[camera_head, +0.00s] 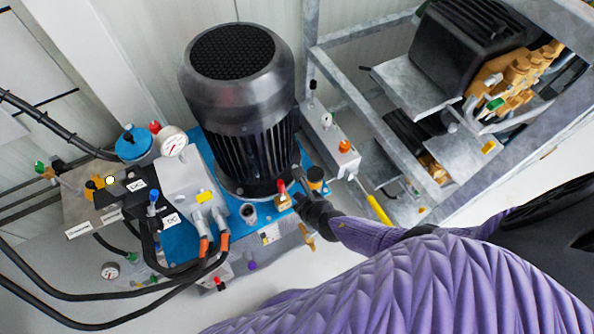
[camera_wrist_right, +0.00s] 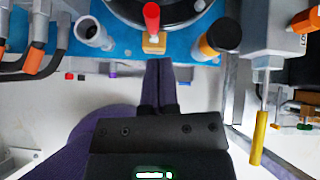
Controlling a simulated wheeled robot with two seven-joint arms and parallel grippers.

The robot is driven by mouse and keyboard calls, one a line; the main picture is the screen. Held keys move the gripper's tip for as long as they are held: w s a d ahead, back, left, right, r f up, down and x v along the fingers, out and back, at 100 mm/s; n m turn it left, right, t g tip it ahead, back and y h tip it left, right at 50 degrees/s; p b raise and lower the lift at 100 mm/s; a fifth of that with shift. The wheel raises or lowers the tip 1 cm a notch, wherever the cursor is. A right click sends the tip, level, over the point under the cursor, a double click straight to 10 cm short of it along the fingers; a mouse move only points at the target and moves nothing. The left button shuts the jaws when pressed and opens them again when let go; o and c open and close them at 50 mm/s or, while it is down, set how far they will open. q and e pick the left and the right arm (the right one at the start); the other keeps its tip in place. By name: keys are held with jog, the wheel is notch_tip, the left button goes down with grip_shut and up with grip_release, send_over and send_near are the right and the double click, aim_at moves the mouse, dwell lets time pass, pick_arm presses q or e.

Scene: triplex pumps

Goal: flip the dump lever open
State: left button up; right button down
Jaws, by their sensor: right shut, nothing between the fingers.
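A small red lever (camera_head: 282,187) stands up from a brass valve block (camera_head: 283,202) at the front of the blue pump base. In the right wrist view the red lever (camera_wrist_right: 152,17) and the brass block (camera_wrist_right: 154,43) are straight ahead of the fingers. My right gripper (camera_head: 300,201) is shut and empty, its fingertips (camera_wrist_right: 159,62) just short of the block. I cannot tell whether they touch it. A long yellow-handled lever (camera_head: 379,210) hangs from the grey box to the right; it also shows in the wrist view (camera_wrist_right: 259,139). No label shows which is the dump lever. My left gripper is out of view.
A black motor (camera_head: 240,100) rises behind the block. Gauges, hoses and valves crowd the left. A metal frame (camera_head: 365,110) stands right.

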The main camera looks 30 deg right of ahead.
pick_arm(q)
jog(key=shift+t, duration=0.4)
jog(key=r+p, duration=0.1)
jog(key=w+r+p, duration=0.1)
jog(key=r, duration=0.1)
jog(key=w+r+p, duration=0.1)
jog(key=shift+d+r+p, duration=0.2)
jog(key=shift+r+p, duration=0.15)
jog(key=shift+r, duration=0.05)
pick_arm(e)
jog(key=r, duration=0.2)
jog(key=s+r, duration=0.1)
jog(key=r, duration=0.2)
jog(key=shift+s+d, duration=0.1)
jog(key=shift+s, duration=0.1)
jog(key=s+d+f+n+g, duration=0.1)
jog(key=s+f+n+g, duration=0.2)
jog(key=s+n, duration=0.9)
jog(key=s+d+f+n+g+h, duration=0.1)
jog(key=s+d+f+n+g, duration=0.1)
jog(key=s+n, duration=1)
jog(key=s+d+f+n+g, duration=0.2)
jog(key=s+f+n+g, duration=0.2)
jog(key=s+n, duration=0.7)
jog(key=shift+s+d+f+n+g, duration=0.15)
jog(key=shift+s+f+n+g, duration=0.15)
jog(key=shift+s+n+g, duration=0.15)
